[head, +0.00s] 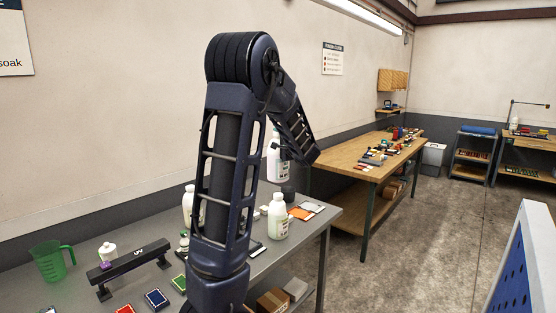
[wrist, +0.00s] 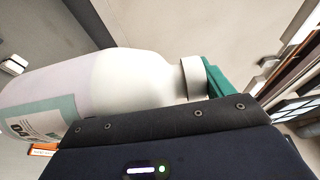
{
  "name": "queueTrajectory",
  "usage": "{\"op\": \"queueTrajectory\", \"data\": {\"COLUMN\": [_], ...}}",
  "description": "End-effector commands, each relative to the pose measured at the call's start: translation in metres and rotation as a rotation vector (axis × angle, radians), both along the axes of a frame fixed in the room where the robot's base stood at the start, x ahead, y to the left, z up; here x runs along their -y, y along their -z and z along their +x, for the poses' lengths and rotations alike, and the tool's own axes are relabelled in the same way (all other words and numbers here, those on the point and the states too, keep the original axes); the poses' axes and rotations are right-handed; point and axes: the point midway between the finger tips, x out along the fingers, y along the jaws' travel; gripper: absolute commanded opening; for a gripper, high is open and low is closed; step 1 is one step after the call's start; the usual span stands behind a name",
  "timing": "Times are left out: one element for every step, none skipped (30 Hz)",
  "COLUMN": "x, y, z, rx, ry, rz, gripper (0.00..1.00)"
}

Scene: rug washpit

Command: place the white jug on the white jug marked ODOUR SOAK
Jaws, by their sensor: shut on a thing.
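My gripper (head: 287,153) is shut on a white jug (head: 273,168) and holds it roughly upright above the grey table. A second white jug (head: 278,222) stands on the table below and apart from the held one. A third white jug (head: 188,203) stands farther left, partly hidden by my arm. The label lettering is too small to read in the head view, so I cannot tell which is marked ODOUR SOAK.
The grey table (head: 312,232) also bears a green measuring jug (head: 50,262), a black rack (head: 130,262), a small white bottle (head: 107,251), coloured cards, and a dark cup (head: 288,192). A wooden bench (head: 350,152) with many small items stands behind. Concrete floor is open at right.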

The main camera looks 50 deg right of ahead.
Motion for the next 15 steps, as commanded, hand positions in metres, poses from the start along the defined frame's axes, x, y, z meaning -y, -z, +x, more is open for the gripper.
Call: {"op": "queueTrajectory", "data": {"x": [0.0,0.0,0.0,0.0,0.0,0.0,0.0,0.0,0.0,0.0,0.0,0.0,0.0,0.0,0.0], "y": [0.007,0.011,0.016,0.019,0.021,0.024,0.025,0.026,0.028,0.03,0.032,0.037,0.04,0.044,0.049], "z": [0.0,0.0,0.0,0.0,0.0,0.0,0.0,0.0,0.0,0.0,0.0,0.0,0.0,0.0,0.0], "rx": [0.002,0.003,0.003,0.002,0.001,0.001,0.001,0.001,0.001,0.001,0.001,0.001,0.002,0.002,0.003], "ry": [0.001,0.001,0.0,0.0,0.0,0.001,0.001,0.001,0.0,0.001,0.0,0.0,0.0,0.0,0.0], "rz": [0.002,0.001,0.001,0.002,0.001,-0.001,-0.001,-0.001,-0.001,0.0,0.001,0.001,0.002,0.002,0.001], "gripper": [0.09,0.09,0.09,0.09,0.09,0.09,0.09,0.09,0.09,0.09,0.09,0.09,0.09,0.09,0.09]}}
